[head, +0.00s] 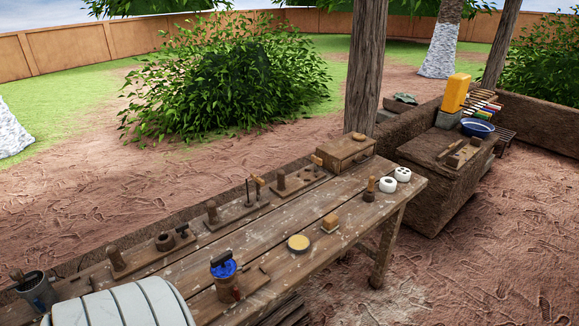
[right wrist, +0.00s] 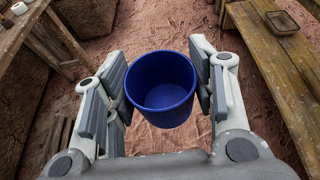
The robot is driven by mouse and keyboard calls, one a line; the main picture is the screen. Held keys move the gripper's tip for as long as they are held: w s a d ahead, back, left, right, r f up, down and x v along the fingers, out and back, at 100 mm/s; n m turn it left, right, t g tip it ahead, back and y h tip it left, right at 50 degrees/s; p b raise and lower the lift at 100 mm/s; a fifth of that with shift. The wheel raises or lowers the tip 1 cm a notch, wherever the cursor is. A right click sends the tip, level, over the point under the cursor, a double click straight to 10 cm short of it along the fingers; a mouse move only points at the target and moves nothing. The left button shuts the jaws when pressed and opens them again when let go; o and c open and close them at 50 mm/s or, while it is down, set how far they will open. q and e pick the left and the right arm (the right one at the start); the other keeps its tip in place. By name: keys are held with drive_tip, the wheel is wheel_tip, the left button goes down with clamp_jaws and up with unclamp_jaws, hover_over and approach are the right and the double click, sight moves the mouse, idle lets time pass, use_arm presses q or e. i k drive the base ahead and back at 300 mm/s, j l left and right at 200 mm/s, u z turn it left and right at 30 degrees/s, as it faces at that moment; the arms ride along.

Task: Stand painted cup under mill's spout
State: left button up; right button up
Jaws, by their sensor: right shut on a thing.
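The painted cup (right wrist: 162,90) is plain deep blue outside and in. In the right wrist view, I look down into its open mouth and it looks empty. My right gripper (right wrist: 163,88) is shut on it, one finger at each side, with bare earth below. The cup and right gripper are not in the head view. What seems to be the mill (head: 226,285) stands near the front of the workbench in the head view, brown-bodied with a blue top and dark handle. A small red part shows low on its right; I cannot clearly make out the spout. My left gripper is not in view.
The workbench (head: 277,228) also bears a yellow-topped round tin (head: 298,243), a small block (head: 329,223), white pots (head: 388,185), a wooden box (head: 345,153) and tool boards along its back. A low mud block (head: 440,160) with a blue bowl (head: 477,128) stands beyond.

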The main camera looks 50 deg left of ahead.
sight(252, 277)
drive_tip(key=i+l+u, duration=0.1)
drive_tip(key=i, duration=1.45)
drive_tip(key=i+j+u, duration=0.1)
drive_tip(key=i+u, duration=0.2)
drive_tip(key=u, duration=0.2)
drive_tip(key=i+u, duration=0.3)
drive_tip(key=u, duration=0.2)
drive_tip(key=i+l+u, duration=0.2)
drive_tip(key=u, duration=0.3)
drive_tip(key=i+u, duration=0.15)
drive_tip(key=u, duration=0.3)
drive_tip(key=i+u, duration=0.2)
drive_tip(key=u, duration=0.25)
drive_tip(key=i+u, duration=0.15)
drive_tip(key=u, duration=0.35)
drive_tip(key=i+l+u, duration=0.1)
drive_tip(key=u, duration=0.35)
drive_tip(key=l+u, duration=0.1)
drive_tip(key=u, duration=1.7)
